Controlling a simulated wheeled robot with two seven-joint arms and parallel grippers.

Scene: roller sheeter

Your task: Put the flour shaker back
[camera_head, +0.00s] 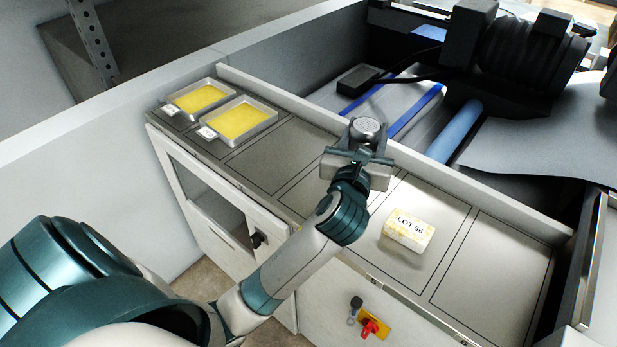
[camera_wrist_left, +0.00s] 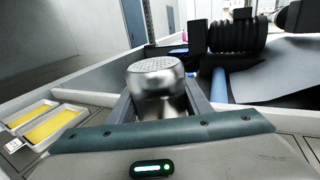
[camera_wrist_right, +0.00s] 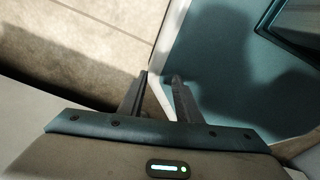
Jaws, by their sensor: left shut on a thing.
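The flour shaker, a metal cylinder with a perforated domed lid, is in my left gripper (camera_head: 352,158). Its lid (camera_head: 366,128) shows above the fingers in the head view. In the left wrist view the shaker (camera_wrist_left: 157,88) stands upright between the two fingers (camera_wrist_left: 165,105), which are shut on it. The gripper is over the middle of the marked counter (camera_head: 263,158); the shaker's base is hidden, so I cannot tell whether it touches the counter. My right gripper (camera_wrist_right: 158,85) is empty, with a small gap between its fingertips.
Two trays of yellow contents (camera_head: 240,121) (camera_head: 199,97) sit at the counter's left end. A block labelled LOT 56 (camera_head: 409,230) lies to the right of the gripper. A raised ledge (camera_head: 290,109) separates the counter from the machine bed. The rightmost marked area (camera_head: 494,268) is clear.

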